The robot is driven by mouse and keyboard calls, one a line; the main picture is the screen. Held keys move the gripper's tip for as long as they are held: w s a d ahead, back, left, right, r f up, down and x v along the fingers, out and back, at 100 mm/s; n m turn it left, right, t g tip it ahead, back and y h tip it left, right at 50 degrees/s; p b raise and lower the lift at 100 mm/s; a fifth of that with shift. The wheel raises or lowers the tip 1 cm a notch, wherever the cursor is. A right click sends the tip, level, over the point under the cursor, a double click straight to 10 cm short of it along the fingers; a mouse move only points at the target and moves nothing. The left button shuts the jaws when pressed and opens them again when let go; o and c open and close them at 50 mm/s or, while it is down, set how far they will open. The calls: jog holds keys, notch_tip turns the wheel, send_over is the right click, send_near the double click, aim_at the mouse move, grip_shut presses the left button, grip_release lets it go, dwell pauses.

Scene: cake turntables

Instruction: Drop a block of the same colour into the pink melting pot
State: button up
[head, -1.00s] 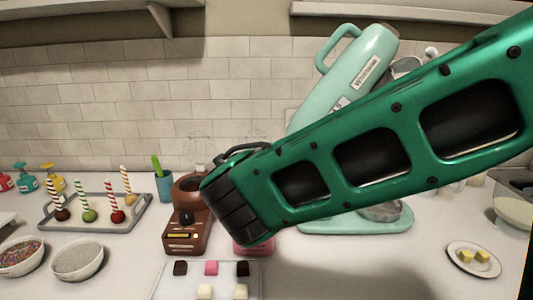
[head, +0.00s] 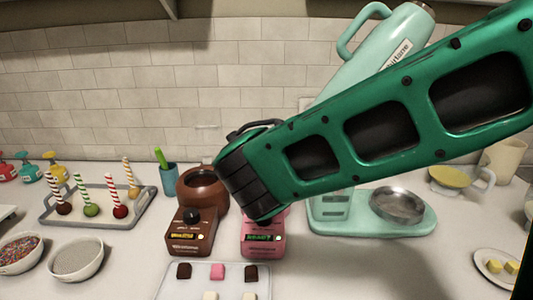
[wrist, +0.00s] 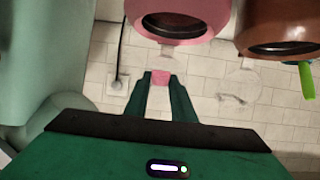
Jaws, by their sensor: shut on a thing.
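The pink melting pot's base (head: 263,238) stands on the counter just right of the brown one, its display lit green. My arm hides its bowl in the head view. In the wrist view the pink pot (wrist: 180,22) shows at the top, its dark opening partly visible. My gripper (wrist: 160,80) is shut on a pink block (wrist: 160,77), held at the fingertips. In that view the block appears just below the pink pot's rim, apart from it. The head view hides my fingers behind the arm.
The brown melting pot (head: 203,190) stands close to the pink one. A tray (head: 176,290) with brown, pink and white blocks lies in front. A mint mixer (head: 372,50) with a metal bowl (head: 397,204) is at right. Cake pops and sprinkle bowls (head: 76,256) are left.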

jog(key=shift+f, duration=3)
jog(key=o, duration=1.1)
jog(key=shift+c, duration=0.2)
jog(key=v, duration=1)
jog(key=shift+s+r, duration=0.1)
jog(key=shift+s, duration=0.2)
jog(key=shift+s, duration=0.1)
